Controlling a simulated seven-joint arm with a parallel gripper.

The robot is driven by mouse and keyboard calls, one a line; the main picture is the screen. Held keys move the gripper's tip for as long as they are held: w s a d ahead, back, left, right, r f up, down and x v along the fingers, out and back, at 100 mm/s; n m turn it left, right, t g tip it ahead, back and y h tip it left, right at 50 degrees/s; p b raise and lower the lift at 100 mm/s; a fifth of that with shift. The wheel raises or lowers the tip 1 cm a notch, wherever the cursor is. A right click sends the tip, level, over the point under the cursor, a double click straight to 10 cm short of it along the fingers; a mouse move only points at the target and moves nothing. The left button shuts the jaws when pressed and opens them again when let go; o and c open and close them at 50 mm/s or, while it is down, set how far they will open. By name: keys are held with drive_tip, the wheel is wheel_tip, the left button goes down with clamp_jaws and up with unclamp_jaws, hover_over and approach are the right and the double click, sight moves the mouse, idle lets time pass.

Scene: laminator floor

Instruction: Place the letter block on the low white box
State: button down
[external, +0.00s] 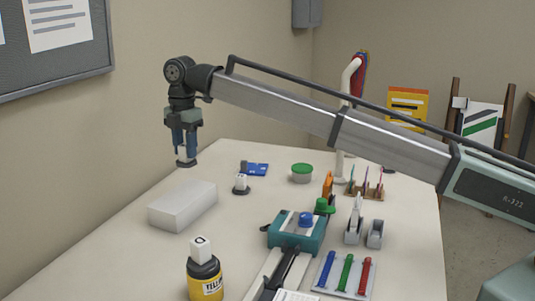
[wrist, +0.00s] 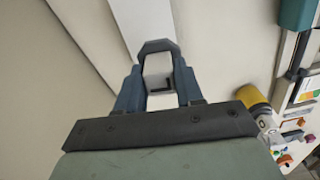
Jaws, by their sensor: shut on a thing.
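My gripper (external: 186,150) is high over the table's far left part, beyond the low white box (external: 183,206) and above its level. In the wrist view, my gripper (wrist: 158,75) is shut on a white letter block (wrist: 157,65) with a dark mark like an L. The held block is mostly hidden by the fingers in the external view. The low white box also shows in the wrist view (wrist: 140,18), past the fingertips; its top is bare.
A yellow jar (external: 205,282) with another letter block (external: 201,249) on it stands in front of the box. A small white block (external: 240,182) sits on a dark disc to the right. A teal device (external: 285,238), a green-lidded tub (external: 302,173) and a pen tray (external: 345,277) stand further right.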

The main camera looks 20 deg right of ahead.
drive_tip(key=shift+w+a+r+n, duration=0.2)
drive_tip(key=shift+w+a, duration=0.25)
drive_tip(key=shift+w+a+r+n, duration=0.15)
drive_tip(key=shift+w+a+n, duration=0.05)
drive_tip(key=shift+w+a, duration=0.25)
drive_tip(key=shift+s+d+f+n, duration=0.1)
drive_tip(key=shift+s+n, duration=0.05)
drive_tip(key=shift+n, duration=0.25)
drive_tip(key=shift+f, duration=0.25)
hover_over(183, 194)
drive_tip(key=shift+s+f, duration=0.1)
drive_tip(key=shift+f, duration=4.6)
drive_tip(key=shift+f, duration=0.15)
drive_tip(key=c, duration=0.7)
unclamp_jaws()
wheel_tip(183, 194, up, 12)
drive_tip(key=shift+r, duration=0.15)
